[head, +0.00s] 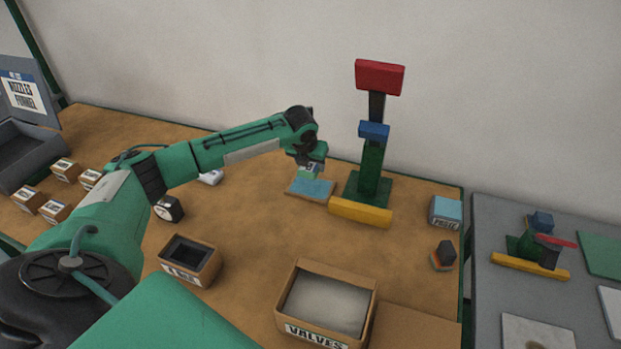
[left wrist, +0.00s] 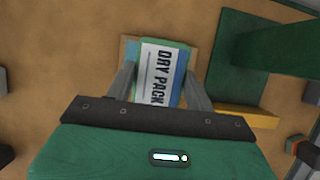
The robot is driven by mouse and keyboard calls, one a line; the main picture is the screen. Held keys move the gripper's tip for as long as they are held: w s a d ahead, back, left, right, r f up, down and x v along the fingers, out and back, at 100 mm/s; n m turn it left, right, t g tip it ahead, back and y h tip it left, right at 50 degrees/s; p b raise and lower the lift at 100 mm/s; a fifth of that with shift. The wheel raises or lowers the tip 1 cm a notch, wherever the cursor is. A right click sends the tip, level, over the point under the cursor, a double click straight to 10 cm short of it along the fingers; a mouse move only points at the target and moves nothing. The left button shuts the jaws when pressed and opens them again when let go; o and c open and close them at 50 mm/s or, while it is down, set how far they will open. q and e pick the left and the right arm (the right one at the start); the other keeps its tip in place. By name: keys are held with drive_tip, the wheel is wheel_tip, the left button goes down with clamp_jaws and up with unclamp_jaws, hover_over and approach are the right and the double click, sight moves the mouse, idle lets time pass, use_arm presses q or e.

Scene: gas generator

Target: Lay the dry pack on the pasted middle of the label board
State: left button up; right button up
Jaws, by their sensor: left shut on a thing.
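My left gripper (head: 309,164) is shut on the dry pack (head: 308,172), a small pale green and white packet. In the left wrist view the pack (left wrist: 163,72) shows its printed DRY PACK label between the two fingers. The label board (head: 322,190), a flat blue panel with a tan edge, lies on the table just below the pack. The pack overlaps the board in both views and hides part of its middle. I cannot tell whether the pack touches the board. My right gripper is not in view.
A green stand (head: 370,182) with red and blue blocks rises just right of the board, with a yellow bar (head: 360,212) at its foot. A VALVES box (head: 325,300) and a smaller dark-lined box (head: 190,260) stand in front. The table between is clear.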

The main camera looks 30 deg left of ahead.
sight(312, 185)
use_arm(q)
wheel_tip(312, 185, down, 6)
drive_tip(key=shift+r, duration=0.1)
drive_tip(key=shift+f, duration=0.4)
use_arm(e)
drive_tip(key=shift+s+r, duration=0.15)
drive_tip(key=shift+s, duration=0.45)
use_arm(q)
drive_tip(key=shift+f, duration=0.1)
drive_tip(key=o, duration=1)
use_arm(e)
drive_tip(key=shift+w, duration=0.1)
